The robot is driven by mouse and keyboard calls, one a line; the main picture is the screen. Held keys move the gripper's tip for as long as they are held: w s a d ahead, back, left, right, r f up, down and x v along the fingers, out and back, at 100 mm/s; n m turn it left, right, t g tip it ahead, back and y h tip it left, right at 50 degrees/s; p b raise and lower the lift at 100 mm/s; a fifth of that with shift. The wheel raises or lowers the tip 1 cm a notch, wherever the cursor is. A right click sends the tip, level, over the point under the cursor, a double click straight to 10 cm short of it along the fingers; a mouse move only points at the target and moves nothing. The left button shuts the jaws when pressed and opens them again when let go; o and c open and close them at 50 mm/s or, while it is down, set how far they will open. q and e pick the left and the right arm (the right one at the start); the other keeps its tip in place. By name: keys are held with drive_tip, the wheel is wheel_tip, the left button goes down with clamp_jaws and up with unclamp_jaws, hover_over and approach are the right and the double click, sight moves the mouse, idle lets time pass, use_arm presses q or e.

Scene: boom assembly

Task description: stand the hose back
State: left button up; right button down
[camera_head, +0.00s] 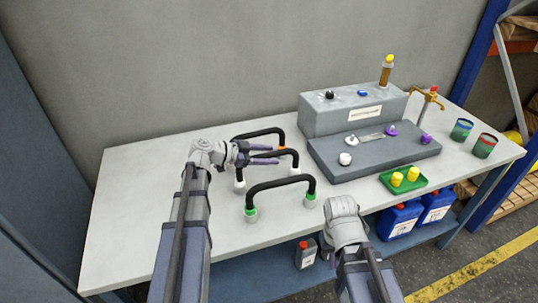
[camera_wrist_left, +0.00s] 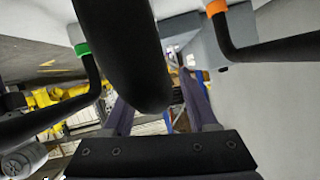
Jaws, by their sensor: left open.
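Three black U-shaped hoses stand on the table. The rear hose (camera_head: 262,132) has an orange collar and the front hose (camera_head: 280,184) has green collars. The middle hose (camera_head: 287,153) has whitish ends and is partly covered by my left gripper. My left gripper (camera_head: 276,154) is open, its purple fingers at the middle hose. In the left wrist view a thick black hose (camera_wrist_left: 125,50) looms close in front of the open fingers (camera_wrist_left: 158,105); I cannot tell whether they touch it. The green-collared hose (camera_wrist_left: 92,75) is at left, the orange-collared one (camera_wrist_left: 240,45) at right. My right gripper's fingers are not visible.
A grey stepped block (camera_head: 335,118) with small knobs stands at the back right. A green tray (camera_head: 384,177) with yellow pieces, two cans (camera_head: 461,130) and a brass tap (camera_head: 428,98) are farther right. The table's left part is clear.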

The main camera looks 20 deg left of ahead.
use_arm(q)
drive_tip(key=p+v, duration=0.4)
drive_tip(key=v, duration=0.7)
drive_tip(key=shift+a, duration=0.2)
drive_tip(key=shift+s+r, duration=0.1)
drive_tip(key=shift+s, duration=0.1)
